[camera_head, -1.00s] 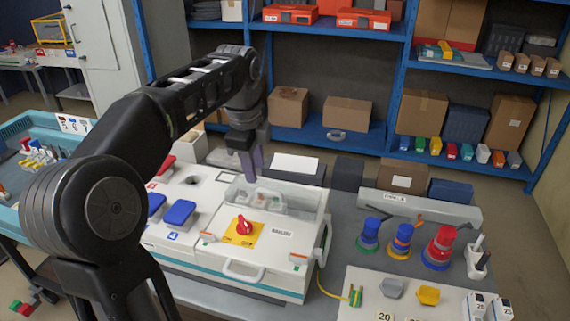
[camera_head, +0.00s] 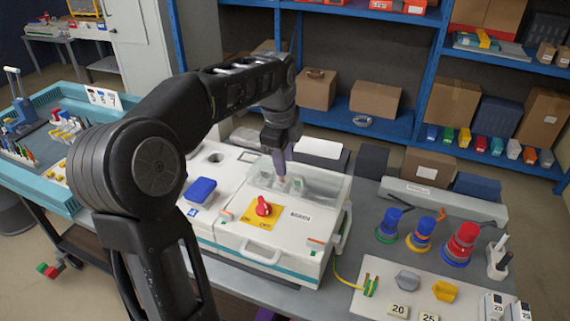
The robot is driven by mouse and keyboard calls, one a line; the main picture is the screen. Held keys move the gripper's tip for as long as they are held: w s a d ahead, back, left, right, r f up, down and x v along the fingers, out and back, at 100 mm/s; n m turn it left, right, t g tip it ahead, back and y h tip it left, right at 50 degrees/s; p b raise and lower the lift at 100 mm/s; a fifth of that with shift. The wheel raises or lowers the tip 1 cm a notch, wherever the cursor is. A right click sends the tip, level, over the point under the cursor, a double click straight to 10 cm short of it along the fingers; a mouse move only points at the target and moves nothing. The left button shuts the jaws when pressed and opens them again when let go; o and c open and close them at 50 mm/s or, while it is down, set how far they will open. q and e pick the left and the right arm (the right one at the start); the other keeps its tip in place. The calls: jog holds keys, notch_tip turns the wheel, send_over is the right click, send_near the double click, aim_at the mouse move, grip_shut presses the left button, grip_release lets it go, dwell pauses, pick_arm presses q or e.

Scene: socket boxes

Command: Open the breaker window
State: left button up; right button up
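The breaker window is a clear cover (camera_head: 325,186) on top of the white breaker box (camera_head: 225,229), towards its back. It looks closed, with pale parts showing through it. A red rotary knob (camera_head: 263,207) on a yellow plate sits in front of the window. My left gripper (camera_head: 282,172) points down at the window's back left part, its purple fingers at or just above the cover. I cannot tell whether it touches the cover or how far its fingers are apart. My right gripper cannot be made out.
A blue switch (camera_head: 200,190) lies left of the knob. Stacked blue, yellow and red plugs (camera_head: 462,243) stand to the right, with a white number panel (camera_head: 380,300) in front. A blue-green tray (camera_head: 30,172) stands at the left. Blue shelves (camera_head: 385,128) with boxes are behind.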

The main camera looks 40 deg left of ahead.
pick_arm(q)
jog(key=shift+w+a+f, duration=0.1)
jog(key=shift+w+f, duration=0.1)
jog(key=shift+f, duration=0.9)
jog(key=shift+c, duration=0.2)
grip_shut()
dwell(0.5)
